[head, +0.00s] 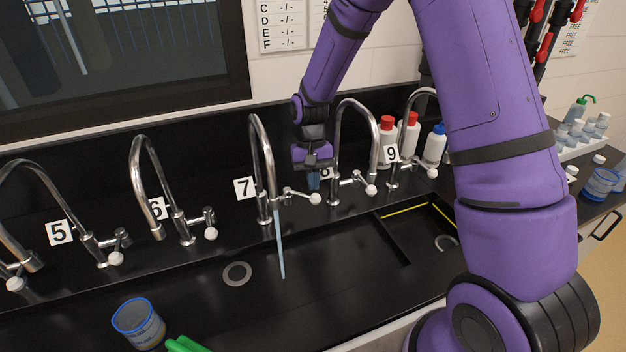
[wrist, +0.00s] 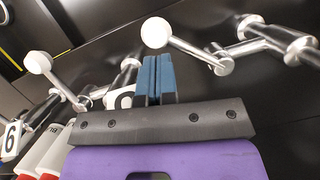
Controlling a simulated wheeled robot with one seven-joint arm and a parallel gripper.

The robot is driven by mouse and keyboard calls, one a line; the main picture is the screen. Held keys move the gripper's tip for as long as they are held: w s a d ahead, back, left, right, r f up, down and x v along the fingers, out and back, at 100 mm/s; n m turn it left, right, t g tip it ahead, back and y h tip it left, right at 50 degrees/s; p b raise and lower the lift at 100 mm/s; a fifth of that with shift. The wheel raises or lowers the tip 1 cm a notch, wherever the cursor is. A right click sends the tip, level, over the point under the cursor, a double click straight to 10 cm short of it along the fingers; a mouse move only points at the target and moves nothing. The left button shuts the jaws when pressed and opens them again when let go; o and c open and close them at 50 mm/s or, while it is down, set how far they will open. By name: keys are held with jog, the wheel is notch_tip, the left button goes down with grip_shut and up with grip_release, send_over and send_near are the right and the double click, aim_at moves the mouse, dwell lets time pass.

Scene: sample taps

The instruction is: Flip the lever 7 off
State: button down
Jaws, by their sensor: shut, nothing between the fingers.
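Tap 7 (head: 263,150) stands behind the sink beside its number 7 label (head: 245,188). A stream of water (head: 280,245) falls from its spout. Its lever (head: 296,193) points right and ends in a white knob (head: 315,198). My gripper (head: 313,186) is shut and empty, pointing down just behind and above that knob. In the wrist view the blue fingertips (wrist: 157,60) are close to the white knob (wrist: 155,32) of lever 7 (wrist: 195,53). I cannot tell whether they touch. My gripper partly hides the number 8 label (head: 326,172).
Tap 8's knob (head: 371,190) is close on the right; it shows at left in the wrist view (wrist: 38,62). Tap 6 (head: 150,170) stands to the left. Bottles (head: 387,140) stand behind tap 9. A blue-rimmed beaker (head: 138,325) stands at front left.

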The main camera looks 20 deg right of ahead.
jog(key=shift+s+a+m+y, duration=0.25)
jog(key=shift+s+m, duration=0.2)
jog(key=shift+m, duration=0.35)
jog(key=shift+s+a, duration=0.1)
jog(key=shift+s, duration=0.1)
jog(key=shift+s+a+m, duration=0.3)
jog(key=shift+s+m, duration=0.2)
jog(key=shift+s+a+m+t+y, duration=0.3)
jog(key=shift+s+a+m+y, duration=0.25)
jog(key=shift+m, duration=0.7)
jog(key=shift+s+a+m+t+y, duration=0.25)
jog(key=shift+a+m, duration=0.35)
jog(key=shift+m, duration=0.65)
jog(key=shift+s+f, duration=0.1)
jog(key=v, duration=1.1)
jog(key=shift+a, duration=0.15)
